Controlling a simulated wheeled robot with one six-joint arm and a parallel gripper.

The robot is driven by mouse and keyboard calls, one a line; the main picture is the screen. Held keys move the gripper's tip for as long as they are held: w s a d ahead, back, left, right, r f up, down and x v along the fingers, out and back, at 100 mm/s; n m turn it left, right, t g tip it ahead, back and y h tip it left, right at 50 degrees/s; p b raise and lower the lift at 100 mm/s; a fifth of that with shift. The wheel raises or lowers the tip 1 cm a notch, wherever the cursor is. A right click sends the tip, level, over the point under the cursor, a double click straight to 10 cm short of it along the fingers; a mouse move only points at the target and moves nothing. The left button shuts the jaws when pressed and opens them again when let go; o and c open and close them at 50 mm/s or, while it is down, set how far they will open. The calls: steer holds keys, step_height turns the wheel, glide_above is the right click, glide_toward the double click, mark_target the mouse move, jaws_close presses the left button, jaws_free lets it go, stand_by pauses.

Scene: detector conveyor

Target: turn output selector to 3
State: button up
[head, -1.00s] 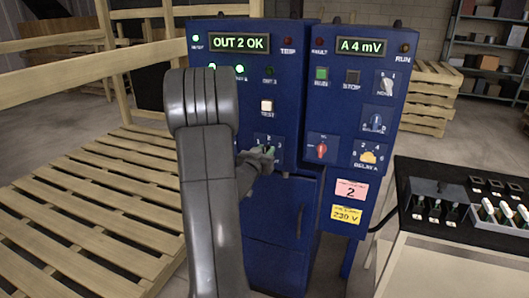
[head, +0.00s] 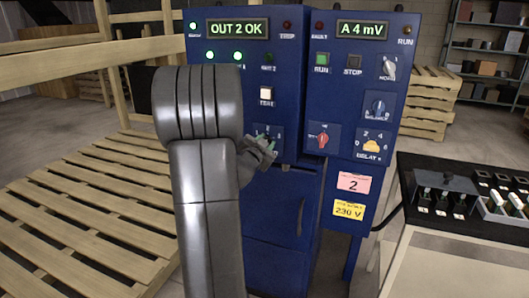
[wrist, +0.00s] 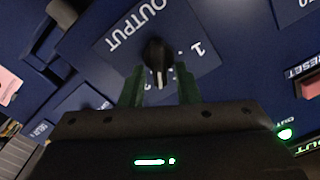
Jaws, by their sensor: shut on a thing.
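The output selector is a black knob (wrist: 157,54) on a blue plate marked OUTPUT, with a 1 beside it in the wrist view. My gripper (wrist: 158,76) is shut on this knob, one dark finger on each side. The other position numbers are hidden or unclear. In the head view my gripper (head: 264,146) is at the selector plate (head: 275,131), low on the left cabinet, and covers most of it. The left display (head: 238,29) reads OUT 2 OK. Two green lamps are lit below it, and a third lamp (head: 268,57) is dark.
A white test button (head: 266,95) is just above the selector. A red knob (head: 318,138) and a yellow delay knob (head: 374,147) are to the right. A wooden pallet (head: 85,215) lies left, and a black-topped bench (head: 470,228) stands right.

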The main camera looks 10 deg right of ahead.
steer(key=m+b, duration=0.4)
steer(key=m, duration=0.1)
steer(key=shift+s+d+f, duration=0.1)
steer(key=shift+d+f, duration=0.05)
steer(key=shift+f, duration=0.15)
steer(key=shift+m, duration=0.4)
steer(key=o, duration=0.6)
steer(key=shift+s, duration=0.1)
steer(key=v, duration=1.3)
steer(key=shift+s+a, duration=0.25)
steer(key=shift+a, duration=0.05)
steer(key=shift+w, duration=0.1)
steer(key=x, duration=1.3)
steer(key=shift+w+d+r, duration=0.1)
steer(key=shift+w+d, duration=0.15)
steer(key=shift+d, duration=0.05)
